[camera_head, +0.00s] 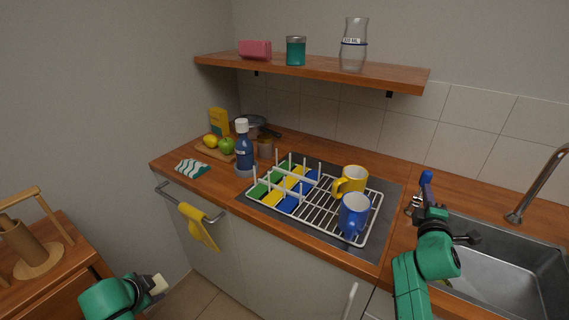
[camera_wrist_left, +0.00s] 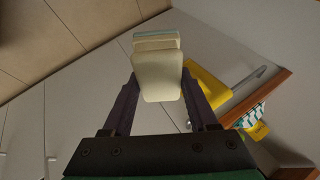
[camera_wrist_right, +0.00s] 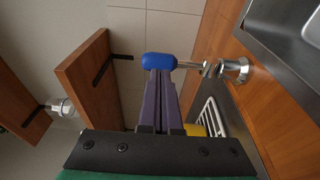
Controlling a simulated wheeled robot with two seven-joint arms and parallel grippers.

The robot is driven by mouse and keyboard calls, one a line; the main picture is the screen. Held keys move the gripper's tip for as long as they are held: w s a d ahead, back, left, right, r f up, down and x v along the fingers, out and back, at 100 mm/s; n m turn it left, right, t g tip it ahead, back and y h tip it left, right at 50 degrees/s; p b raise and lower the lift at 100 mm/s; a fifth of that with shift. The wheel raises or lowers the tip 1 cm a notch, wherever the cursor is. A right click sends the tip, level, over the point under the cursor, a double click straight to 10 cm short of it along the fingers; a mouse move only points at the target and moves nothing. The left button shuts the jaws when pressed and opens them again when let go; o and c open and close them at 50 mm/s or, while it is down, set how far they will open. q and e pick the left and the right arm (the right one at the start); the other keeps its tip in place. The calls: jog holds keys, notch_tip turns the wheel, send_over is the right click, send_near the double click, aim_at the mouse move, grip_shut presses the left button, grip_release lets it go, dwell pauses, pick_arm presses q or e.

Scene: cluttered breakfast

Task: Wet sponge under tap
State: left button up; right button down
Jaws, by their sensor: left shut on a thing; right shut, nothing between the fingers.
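The pale cream sponge (camera_head: 159,284) with a light blue layer is between the fingers of my left gripper (camera_head: 150,287), low at the bottom left of the head view. It fills the jaws in the left wrist view (camera_wrist_left: 157,78). The tap's curved metal spout (camera_head: 538,186) rises behind the sink (camera_head: 490,275) at the right. My right gripper (camera_head: 427,203) is shut and empty, its fingertips at the blue-ended tap lever (camera_head: 426,177). In the right wrist view the blue lever end (camera_wrist_right: 160,66) lies right at the fingertips; I cannot tell whether they touch.
A drying rack (camera_head: 318,215) holds a yellow mug (camera_head: 352,181) and a blue mug (camera_head: 354,213) left of my right arm. A yellow cloth (camera_head: 199,228) hangs on the rail. A wooden shelf (camera_head: 310,70) runs above. A wooden cabinet (camera_head: 60,270) stands at the lower left.

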jog(key=shift+x, duration=1)
jog(key=shift+r+p, duration=0.35)
jog(key=shift+p, duration=0.3)
jog(key=shift+w+d+f, duration=0.1)
jog(key=shift+f, duration=0.25)
